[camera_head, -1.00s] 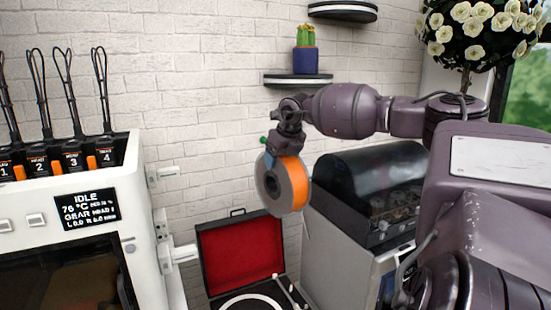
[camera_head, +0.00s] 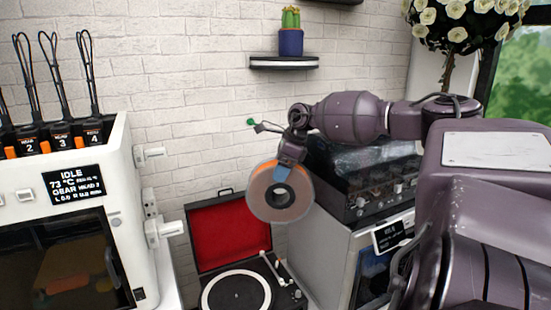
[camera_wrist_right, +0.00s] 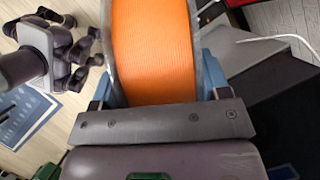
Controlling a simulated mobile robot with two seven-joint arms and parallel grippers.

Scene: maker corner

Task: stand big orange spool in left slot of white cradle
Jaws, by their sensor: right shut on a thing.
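The big orange spool (camera_head: 265,205) has grey see-through side discs and a dark centre hole. It hangs in the air in the head view, one disc facing me, in front of the wall and above the record player. My right gripper (camera_head: 284,170) is shut on its top rim with blue fingertips. In the right wrist view the orange winding of the spool (camera_wrist_right: 155,50) fills the space between the fingers (camera_wrist_right: 158,92). I cannot make out a white cradle or its slots for certain.
A white printer (camera_head: 120,185) stands at left with white brackets (camera_head: 160,232) on its side. Below the spool is an open red-lined record player (camera_head: 215,235). A grey machine (camera_head: 335,255) with a dark-lidded unit (camera_head: 365,180) stands right. A shelf (camera_head: 284,62) holds a cactus.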

